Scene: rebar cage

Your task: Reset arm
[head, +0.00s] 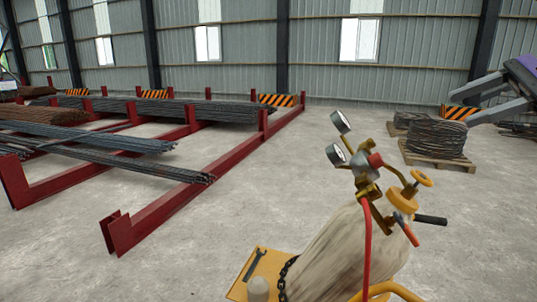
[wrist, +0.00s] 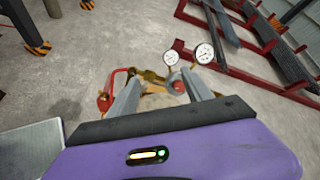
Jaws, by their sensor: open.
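My gripper (head: 466,104), with a purple body and two grey fingers, is at the right edge of the head view, raised and pointing left. Its fingers are spread with nothing held between them. In the wrist view the fingers (wrist: 160,75) point toward the brass regulator (wrist: 152,77) and its two round gauges (wrist: 204,53), which lie beyond the tips. In the head view the regulator (head: 367,178) sits on top of a worn pale gas cylinder (head: 335,250). The gripper appears apart from it.
A yellow cart (head: 243,280) carries the cylinder, a wrench (head: 254,264) and a chain (head: 284,276). A red hose (head: 367,240) hangs in front. Red racks (head: 165,215) with rebar bundles (head: 120,160) stand left. Wire coils (head: 436,138) sit on a pallet right. Concrete floor between is clear.

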